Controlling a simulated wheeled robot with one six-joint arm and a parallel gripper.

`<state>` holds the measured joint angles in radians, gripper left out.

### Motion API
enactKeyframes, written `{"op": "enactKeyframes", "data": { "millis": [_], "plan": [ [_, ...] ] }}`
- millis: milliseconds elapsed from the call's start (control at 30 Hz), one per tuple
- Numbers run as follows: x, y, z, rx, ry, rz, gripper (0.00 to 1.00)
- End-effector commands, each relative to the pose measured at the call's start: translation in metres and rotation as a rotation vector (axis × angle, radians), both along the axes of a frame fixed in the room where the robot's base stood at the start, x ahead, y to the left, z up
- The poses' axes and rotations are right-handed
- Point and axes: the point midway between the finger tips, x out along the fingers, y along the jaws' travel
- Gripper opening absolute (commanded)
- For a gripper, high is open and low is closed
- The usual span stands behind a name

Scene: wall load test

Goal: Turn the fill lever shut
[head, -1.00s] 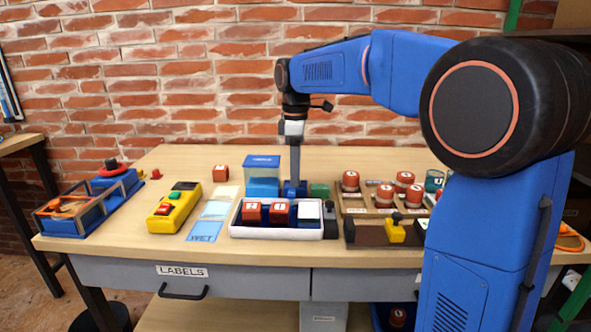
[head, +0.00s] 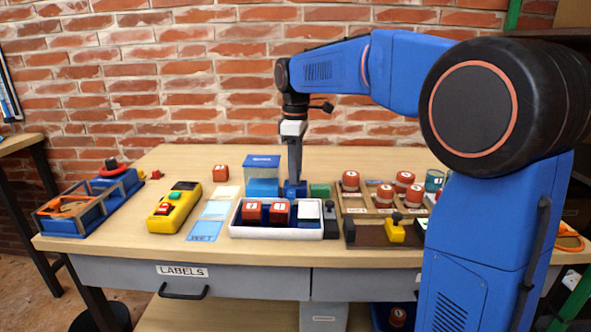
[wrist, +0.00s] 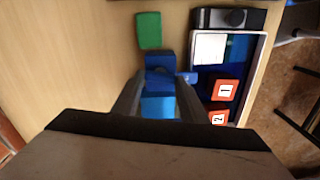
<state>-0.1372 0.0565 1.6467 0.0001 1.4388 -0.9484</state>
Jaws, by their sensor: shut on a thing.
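The fill lever appears to be the small blue fitting (wrist: 160,72) beside the blue tank, with a short stub pointing right in the wrist view. In the head view the fitting (head: 295,189) sits at the foot of my gripper, partly hidden by it. My gripper (wrist: 160,84) points down with one finger on each side of the blue fitting and is shut on it. The tank (head: 262,187) stands just left of the fitting, clear above and bright blue in its lower part. The exact lever angle cannot be told.
A white tray (head: 236,231) with red numbered blocks lies in front of the fitting. A green block (head: 319,190) is close on its right. A wooden rack (head: 360,211) with red-topped pieces stands further right. A yellow control box (head: 174,208) is left. Bare tabletop lies behind.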

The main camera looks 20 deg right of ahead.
Motion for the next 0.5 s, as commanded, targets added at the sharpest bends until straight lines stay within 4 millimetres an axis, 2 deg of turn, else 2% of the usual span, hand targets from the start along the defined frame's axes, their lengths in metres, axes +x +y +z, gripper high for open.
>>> {"op": "enactKeyframes", "data": {
  "millis": [500],
  "plan": [
    [0.0019, -0.0016, 0.0006, 0.0, -0.001, -0.479, 0.17]
  ]
}}
